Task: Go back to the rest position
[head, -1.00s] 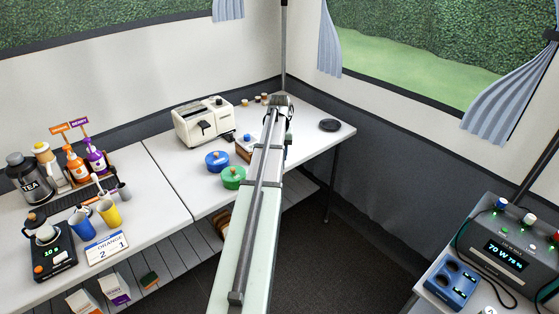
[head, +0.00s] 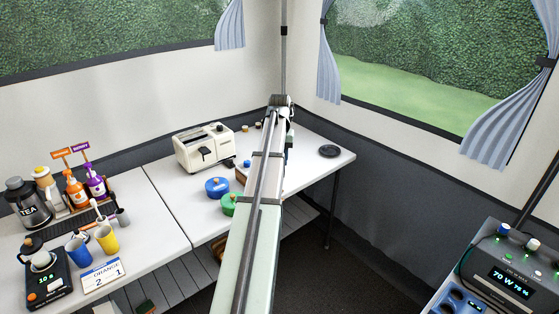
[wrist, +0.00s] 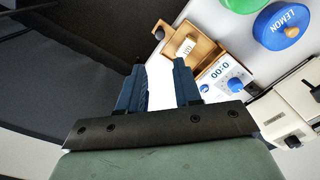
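My arm reaches out over the right-hand table in the head view, with its far end in front of the back corner. My gripper (wrist: 160,75) shows in the wrist view as two dark blue fingers with a clear gap between them. It is open and nothing is held. The fingers point toward the table's edge, beside a wooden holder (wrist: 205,48) and a white timer (wrist: 222,78) reading 0:00. In the head view my arm hides most of the gripper.
A cream toaster (head: 203,147), a blue lidded pot (head: 217,187) and a green one (head: 229,204) stand left of my arm. A black disc (head: 329,151) lies to its right. Cups, bottles and a scale (head: 44,279) crowd the left table.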

